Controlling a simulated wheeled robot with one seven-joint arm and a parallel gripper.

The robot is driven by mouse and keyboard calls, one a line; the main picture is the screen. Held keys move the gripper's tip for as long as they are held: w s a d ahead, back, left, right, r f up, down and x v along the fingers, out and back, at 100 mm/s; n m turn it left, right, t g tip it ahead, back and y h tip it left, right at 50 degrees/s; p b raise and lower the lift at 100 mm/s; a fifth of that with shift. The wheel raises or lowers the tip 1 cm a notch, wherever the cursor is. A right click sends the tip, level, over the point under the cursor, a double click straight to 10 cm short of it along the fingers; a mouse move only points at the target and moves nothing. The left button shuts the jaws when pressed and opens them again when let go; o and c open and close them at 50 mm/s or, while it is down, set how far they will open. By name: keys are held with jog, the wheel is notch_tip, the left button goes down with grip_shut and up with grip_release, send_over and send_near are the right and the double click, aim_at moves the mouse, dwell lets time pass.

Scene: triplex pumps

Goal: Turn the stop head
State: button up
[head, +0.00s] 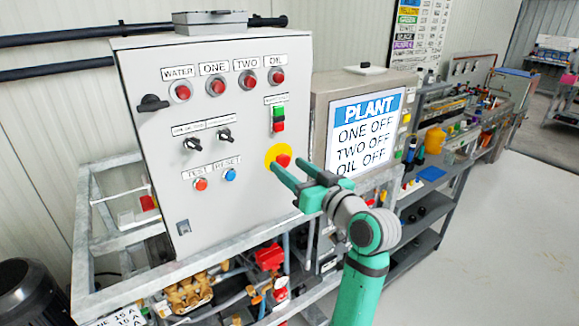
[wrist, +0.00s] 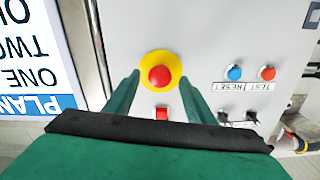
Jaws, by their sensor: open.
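The stop head is a red round knob (head: 284,160) on a yellow disc (head: 270,155), low on the right side of the grey control panel (head: 230,135). My gripper (head: 285,164) reaches in from the lower right, with its two green fingers pointing at the panel. In the wrist view, the red head (wrist: 160,76) and its yellow disc (wrist: 159,56) show between the two spread fingertips (wrist: 161,78). The gripper is open. A gap shows on each side of the red head. I cannot tell how far the tips are from the panel face.
A green and red button pair (head: 278,119) sits just above the stop head. Test and reset buttons (head: 230,174), two black selectors (head: 193,143) and several red lamps (head: 217,86) share the panel. A PLANT screen (head: 362,130) stands to the right, reading ONE, TWO and OIL OFF.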

jog(key=shift+w+a, duration=0.35)
jog(key=shift+w, duration=0.15)
jog(key=c, duration=1.1)
jog(key=shift+m, duration=2.7)
jog(key=o, duration=1.1)
jog(key=v, duration=1.1)
